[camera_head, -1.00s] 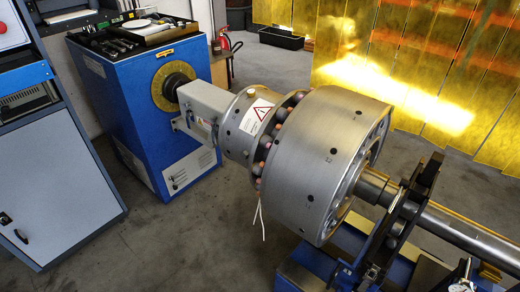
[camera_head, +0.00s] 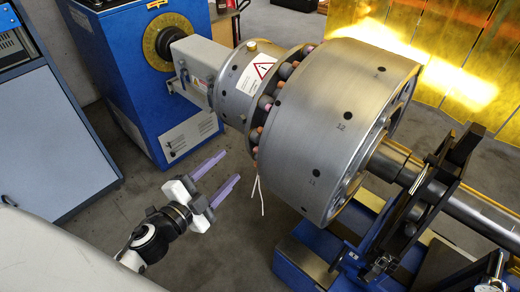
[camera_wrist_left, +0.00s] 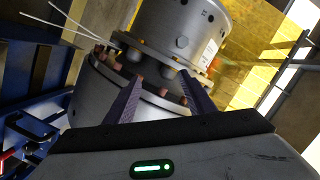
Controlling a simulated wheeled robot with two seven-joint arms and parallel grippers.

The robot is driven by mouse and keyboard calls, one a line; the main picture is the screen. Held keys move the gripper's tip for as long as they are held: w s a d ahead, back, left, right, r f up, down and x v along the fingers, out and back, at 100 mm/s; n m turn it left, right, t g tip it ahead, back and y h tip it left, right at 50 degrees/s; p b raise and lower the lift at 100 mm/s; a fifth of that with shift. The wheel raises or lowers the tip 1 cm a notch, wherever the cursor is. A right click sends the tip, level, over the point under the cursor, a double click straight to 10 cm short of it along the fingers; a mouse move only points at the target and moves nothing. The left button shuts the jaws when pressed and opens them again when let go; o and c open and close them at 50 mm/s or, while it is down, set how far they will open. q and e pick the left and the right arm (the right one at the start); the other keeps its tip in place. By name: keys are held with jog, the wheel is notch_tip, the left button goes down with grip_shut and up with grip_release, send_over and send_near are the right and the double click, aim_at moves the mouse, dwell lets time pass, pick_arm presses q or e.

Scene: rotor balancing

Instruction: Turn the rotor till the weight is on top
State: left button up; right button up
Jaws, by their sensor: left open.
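The rotor is a large grey metal drum (camera_head: 325,130) with several dark holes and small stamped numbers on its rim. It lies on its side on a shaft, and its bolted flange joins a smaller coupling (camera_head: 240,85) with a warning label. I cannot single out the weight. My left gripper (camera_head: 223,172) has two purple fingers, open and empty, left of the drum and apart from it. In the left wrist view the gripper fingers (camera_wrist_left: 160,98) are spread, with the flange bolts and the drum (camera_wrist_left: 105,95) beyond them. My right gripper is not in view.
A blue drive cabinet (camera_head: 115,65) with a yellow dial stands behind left. A dark bearing stand (camera_head: 420,205) on a blue base carries the shaft at right. Two thin white wires (camera_head: 259,195) hang below the flange. Yellow curtains (camera_head: 450,50) stand behind.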

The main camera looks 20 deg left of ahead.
aim_at(252, 140)
pick_arm(q)
jog(key=w+d+m+h, duration=0.1)
jog(key=w+m, duration=0.2)
jog(key=w, duration=0.1)
jog(key=w+r+m+h+b, duration=0.1)
jog(key=w+m, duration=0.2)
jog(key=w, duration=0.1)
jog(key=w+d+m+h+b, duration=0.1)
jog(key=w+m, duration=0.2)
jog(key=w, duration=0.1)
jog(key=shift+w+d+r, duration=0.15)
jog(key=shift+d+r, duration=0.05)
jog(key=shift+d, duration=0.15)
jog(key=shift+w+d+b, duration=0.2)
jog(key=shift+w+b, duration=0.1)
jog(key=shift+w, duration=0.2)
